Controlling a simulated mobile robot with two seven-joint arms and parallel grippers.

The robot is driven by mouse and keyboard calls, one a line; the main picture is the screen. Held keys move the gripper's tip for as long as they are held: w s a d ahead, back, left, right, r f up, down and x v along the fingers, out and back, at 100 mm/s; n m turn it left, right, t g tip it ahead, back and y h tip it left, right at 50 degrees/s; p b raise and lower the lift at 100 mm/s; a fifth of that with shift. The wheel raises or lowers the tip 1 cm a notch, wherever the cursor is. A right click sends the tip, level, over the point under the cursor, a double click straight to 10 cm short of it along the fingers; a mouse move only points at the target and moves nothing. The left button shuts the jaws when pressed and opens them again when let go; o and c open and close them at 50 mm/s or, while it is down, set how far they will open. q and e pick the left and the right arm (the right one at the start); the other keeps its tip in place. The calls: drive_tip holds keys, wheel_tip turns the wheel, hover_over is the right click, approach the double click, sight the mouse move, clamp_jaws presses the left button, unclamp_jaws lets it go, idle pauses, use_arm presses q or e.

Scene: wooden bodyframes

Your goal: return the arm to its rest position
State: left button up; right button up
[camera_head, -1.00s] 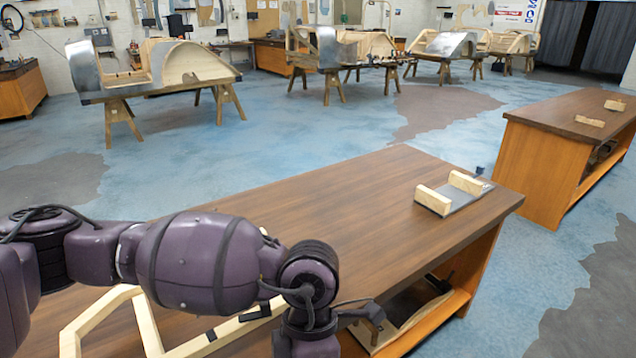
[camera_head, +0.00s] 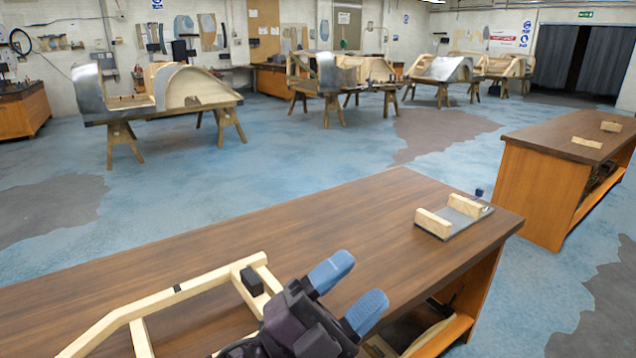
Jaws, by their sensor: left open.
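My left gripper (camera_head: 348,292) is at the bottom centre, over the front edge of the dark wooden bench. Its two blue-padded fingers are spread apart, with nothing between them, and point up and to the right. The rest of my left arm is mostly out of view below the frame. A pale wooden frame (camera_head: 140,312) lies on the bench to the left of the gripper. A small black block (camera_head: 252,280) sits on it close to the gripper. I cannot tell whether the gripper touches the frame. My right gripper is not in view.
The bench (camera_head: 345,215) has clear space in its middle. A metal plate with two wooden blocks (camera_head: 452,218) sits at its right end. A second bench (camera_head: 550,160) stands to the right. Bodyframes on trestles (camera_head: 170,95) stand farther back, across open floor.

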use_arm(q)
drive_tip(key=w+a+f+n+t+y, duration=0.2)
drive_tip(key=a+f+n+y, duration=0.6)
drive_tip(key=a+n+y, duration=0.2)
drive_tip(key=w+a+f+n+t+y, duration=0.2)
drive_tip(key=a+f+n+y, duration=0.7)
drive_tip(key=a+n+y, duration=0.1)
drive_tip(key=s+a+f+n+g+y, duration=0.1)
drive_tip(key=s+a+f+n+g, duration=0.1)
drive_tip(key=s+a+f+g, duration=0.4)
drive_tip(key=s+a+f+n+g+y, duration=0.15)
drive_tip(key=s+f, duration=0.25)
drive_tip(key=s, duration=0.4)
drive_tip(key=s+a+f+n+g, duration=0.2)
drive_tip(key=s+a+f+g, duration=0.2)
drive_tip(key=s+f+g, duration=0.15)
drive_tip(key=w+f+t, duration=0.6)
drive_tip(key=f+t, duration=0.3)
drive_tip(key=shift+w+f+m+h, duration=0.25)
drive_tip(key=shift+w+m+h, duration=0.1)
drive_tip(key=shift+m, duration=0.1)
